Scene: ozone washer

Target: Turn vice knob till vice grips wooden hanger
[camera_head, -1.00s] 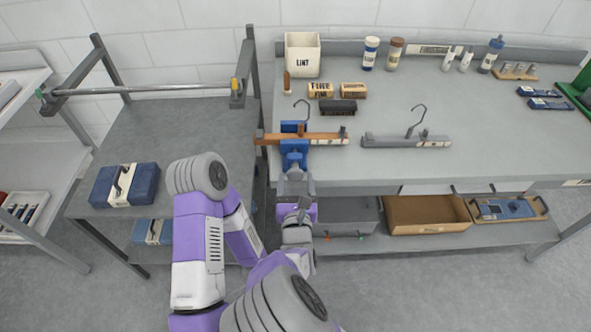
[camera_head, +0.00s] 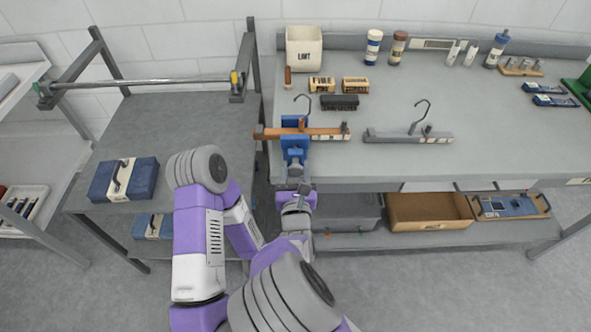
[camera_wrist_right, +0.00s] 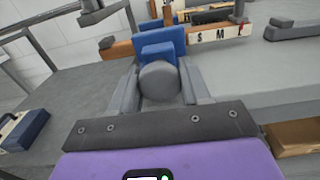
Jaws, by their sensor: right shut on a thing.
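The blue vice (camera_head: 293,143) is at the front edge of the grey workbench. The wooden hanger (camera_head: 325,132), orange-brown with a metal hook, lies across the vice between its blue jaws; any gap at the jaws cannot be made out. In the right wrist view the hanger (camera_wrist_right: 117,49) passes behind the front blue jaw (camera_wrist_right: 163,51). My right gripper (camera_head: 296,174) is at the vice's front, shut on the round grey vice knob (camera_wrist_right: 159,82), with one finger on each side in the wrist view. My left gripper is not in view.
A grey hanger (camera_head: 408,136) lies right of the vice. A brush (camera_head: 339,102), small boxes (camera_head: 355,84) and a white LINT bin (camera_head: 304,47) stand behind. Below the benchtop is a shelf with a brown box (camera_head: 430,211). The bench's right part has free room.

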